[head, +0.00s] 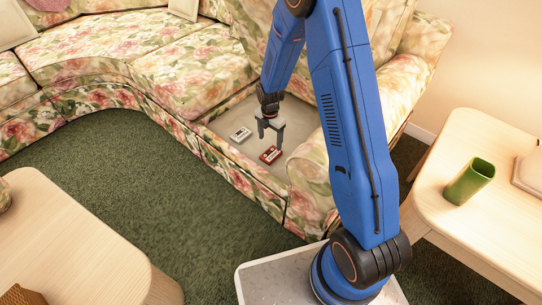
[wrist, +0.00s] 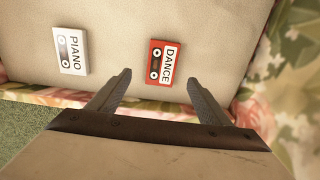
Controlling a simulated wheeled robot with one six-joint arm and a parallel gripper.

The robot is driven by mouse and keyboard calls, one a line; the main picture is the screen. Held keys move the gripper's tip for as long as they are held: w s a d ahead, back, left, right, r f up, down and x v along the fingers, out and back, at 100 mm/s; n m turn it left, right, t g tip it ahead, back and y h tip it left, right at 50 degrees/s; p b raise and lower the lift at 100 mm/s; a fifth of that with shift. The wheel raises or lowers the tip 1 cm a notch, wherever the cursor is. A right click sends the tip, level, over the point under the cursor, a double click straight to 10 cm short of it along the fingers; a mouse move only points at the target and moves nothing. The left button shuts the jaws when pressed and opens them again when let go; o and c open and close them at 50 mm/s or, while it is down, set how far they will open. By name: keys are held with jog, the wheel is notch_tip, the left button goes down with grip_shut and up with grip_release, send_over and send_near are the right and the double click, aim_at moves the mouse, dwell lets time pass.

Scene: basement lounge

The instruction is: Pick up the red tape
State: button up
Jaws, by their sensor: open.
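The red tape (head: 271,154) is a cassette lying flat on a beige, cushion-less section of the floral sofa. In the wrist view the red tape (wrist: 162,63) has a white label reading "DANCE". My gripper (head: 270,134) is open and empty, just above and beside the red tape in the head view. In the wrist view the fingertips of my gripper (wrist: 158,76) point towards it, one on either side of its near end. I cannot tell the exact height gap.
A white tape (wrist: 70,51) labelled "PIANO" lies to the left of the red one; it also shows in the head view (head: 241,134). The floral sofa (head: 185,75) surrounds the beige section. A side table (head: 470,225) with a green cup (head: 469,181) stands right.

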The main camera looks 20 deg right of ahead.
aim_at(271, 154)
jog(key=shift+s+d+f, duration=0.1)
jog(key=shift+d+f, duration=0.05)
jog(key=shift+f, duration=4.1)
jog(key=c, duration=1.1)
